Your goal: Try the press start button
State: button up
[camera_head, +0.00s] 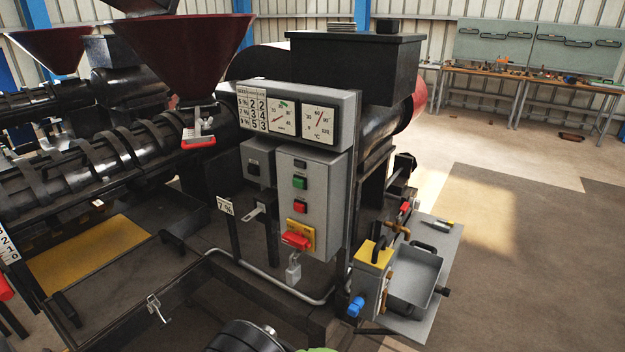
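The grey control box (320,200) stands upright on the press, facing me. A green button (300,182), which looks like the start button, sits on its upper part. A red button (299,206) is below it, and a small dark window (299,164) is above it. Lower down is a red rotary handle (296,240) on a yellow plate. A padlock (293,270) hangs just under the box; I cannot tell whether it locks the handle. My gripper is not in view, and nothing covers the green button.
Two dial gauges (319,124) and a number chart (252,110) are above the box. A lever (258,212) juts out at its left. A low pipe rail (270,284) runs in front. A side shelf with a metal pan (413,280) stands at right. Open floor (540,240) lies farther right.

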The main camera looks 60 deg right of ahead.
aim_at(298, 182)
jog(key=z, duration=1.9)
